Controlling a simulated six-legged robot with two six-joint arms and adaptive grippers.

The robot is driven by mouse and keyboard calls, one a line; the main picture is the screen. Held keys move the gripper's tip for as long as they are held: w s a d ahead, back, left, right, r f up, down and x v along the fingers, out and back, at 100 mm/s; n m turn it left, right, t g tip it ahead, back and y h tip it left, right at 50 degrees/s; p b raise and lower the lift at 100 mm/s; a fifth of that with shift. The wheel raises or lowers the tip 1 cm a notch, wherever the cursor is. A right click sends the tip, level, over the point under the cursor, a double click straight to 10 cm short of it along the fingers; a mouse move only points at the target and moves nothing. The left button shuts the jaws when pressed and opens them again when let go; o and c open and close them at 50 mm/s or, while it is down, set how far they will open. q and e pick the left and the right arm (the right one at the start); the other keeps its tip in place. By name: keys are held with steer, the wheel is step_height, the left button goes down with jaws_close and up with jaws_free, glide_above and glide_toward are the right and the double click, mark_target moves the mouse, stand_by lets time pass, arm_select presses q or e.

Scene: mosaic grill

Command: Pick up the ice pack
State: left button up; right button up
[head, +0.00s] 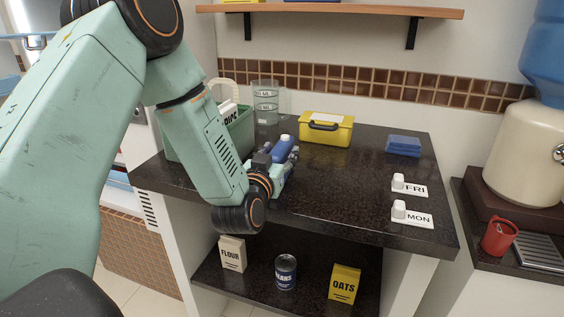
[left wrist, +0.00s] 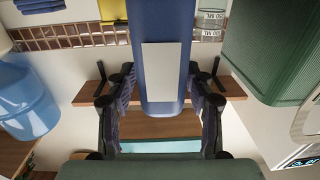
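A blue block with a white label, which I take for the ice pack (head: 283,148), is on or just above the dark counter, beside the green crate. In the left wrist view the ice pack (left wrist: 165,75) fills the upper middle, its label facing the camera. My left gripper (head: 279,165) is at the ice pack. In the left wrist view the fingers of my left gripper (left wrist: 162,90) lie along both sides of it, close against its edges. Whether they press on it is not clear. The arm hides part of the scene. My right gripper is not in view.
The green crate (head: 241,132) is left of the ice pack, and a glass jar (head: 265,104) stands behind. A yellow box (head: 326,130), a blue stack (head: 403,146) and two labelled cards (head: 407,218) are to the right. The counter's middle right is clear.

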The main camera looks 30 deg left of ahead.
arm_select(q)
steer(key=shift+a+f, duration=0.1)
steer(key=shift+a, duration=0.1)
steer(key=c, duration=0.4)
steer(key=shift+d, duration=0.1)
jaws_close()
steer(key=shift+r, duration=0.2)
